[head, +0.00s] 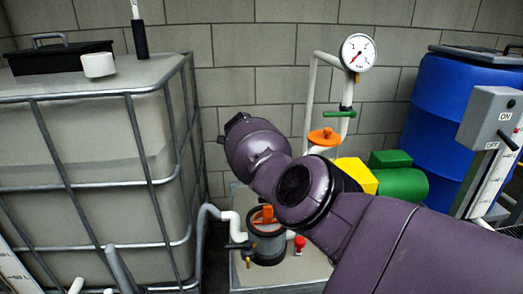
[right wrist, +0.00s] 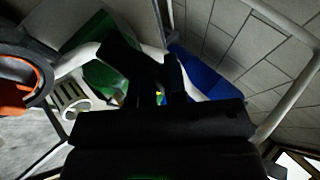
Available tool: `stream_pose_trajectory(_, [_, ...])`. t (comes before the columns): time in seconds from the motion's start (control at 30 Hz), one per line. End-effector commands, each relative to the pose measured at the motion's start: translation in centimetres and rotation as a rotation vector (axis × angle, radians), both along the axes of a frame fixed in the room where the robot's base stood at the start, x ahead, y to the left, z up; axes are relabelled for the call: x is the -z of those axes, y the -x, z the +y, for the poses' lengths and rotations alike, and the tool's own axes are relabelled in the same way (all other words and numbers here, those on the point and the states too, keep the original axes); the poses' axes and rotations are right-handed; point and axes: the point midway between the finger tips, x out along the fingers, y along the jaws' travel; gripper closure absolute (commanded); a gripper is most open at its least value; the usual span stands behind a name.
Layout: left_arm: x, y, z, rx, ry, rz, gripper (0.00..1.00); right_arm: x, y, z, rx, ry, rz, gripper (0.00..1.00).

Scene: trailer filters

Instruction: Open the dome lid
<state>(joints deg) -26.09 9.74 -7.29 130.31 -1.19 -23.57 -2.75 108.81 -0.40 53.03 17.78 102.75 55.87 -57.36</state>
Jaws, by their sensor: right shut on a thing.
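A dark round housing (head: 267,249) with an orange piece (head: 263,215) at its top stands on the light base, left of my right arm. I cannot tell a separate dome lid with certainty. In the right wrist view a dark ring with an orange face (right wrist: 14,90) is at the left edge. My right arm comes in from the lower right of the head view, and its gripper is hidden there. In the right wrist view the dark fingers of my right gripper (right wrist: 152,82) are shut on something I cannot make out. My left gripper is not in view.
A caged pale tank (head: 90,130) fills the left. A pressure gauge (head: 357,52) and orange valve wheel (head: 325,137) sit on white pipework behind my arm. A green pump (head: 402,186), blue drum (head: 437,110) and grey switch box (head: 488,118) stand at the right.

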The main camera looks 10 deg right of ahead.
Motion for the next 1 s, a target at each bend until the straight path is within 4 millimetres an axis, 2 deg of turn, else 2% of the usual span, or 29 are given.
stream_pose_trajectory(0.43, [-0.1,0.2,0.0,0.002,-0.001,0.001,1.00,0.2,0.0,-0.1,0.002,-0.001,0.002,1.00])
stream_pose_trajectory(0.47, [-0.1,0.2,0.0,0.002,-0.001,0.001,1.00,0.2,0.0,-0.1,0.002,-0.001,0.002,0.86])
stream_pose_trajectory(0.5, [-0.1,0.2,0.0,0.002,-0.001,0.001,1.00,0.2,0.0,-0.1,0.002,-0.001,0.002,0.80])
stream_pose_trajectory(0.53, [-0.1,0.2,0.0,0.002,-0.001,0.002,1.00,0.2,0.0,-0.1,0.001,-0.001,0.001,0.78])
stream_pose_trajectory(0.8, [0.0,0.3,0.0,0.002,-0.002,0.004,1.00,-0.1,0.0,0.0,0.001,-0.001,0.000,0.78])
stream_pose_trajectory(1.0, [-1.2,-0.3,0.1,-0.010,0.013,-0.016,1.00,-2.1,1.0,0.6,0.002,-0.002,-0.007,0.78])
